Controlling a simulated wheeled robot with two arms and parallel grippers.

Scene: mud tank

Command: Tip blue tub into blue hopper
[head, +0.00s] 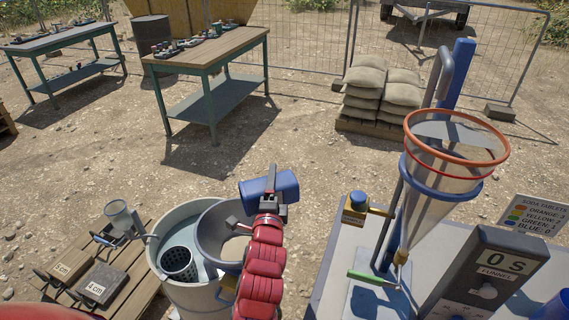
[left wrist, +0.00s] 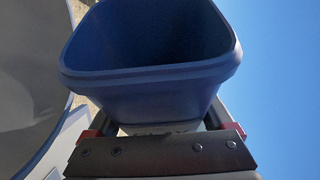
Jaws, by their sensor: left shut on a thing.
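The blue tub (head: 268,188) is held over the right side of a blue-grey, bowl-shaped hopper (head: 210,232), apart from its rim. The tub appears tipped on its side. In the left wrist view the tub (left wrist: 150,75) shows its wide mouth and a dark blue inside; I see no contents in the part that shows. My left gripper (head: 270,207), on the red arm, is shut on the tub; its fingers also show in the left wrist view (left wrist: 162,135). The red arm hides part of the hopper. My right gripper is not in view.
The hopper sits at a pale round tank (head: 165,285) with a dark perforated cylinder (head: 179,263) inside. A wooden pallet (head: 125,295) with small gear stands left. A clear funnel (head: 430,200) with orange and blue rings stands on the grey bench (head: 335,265) at right.

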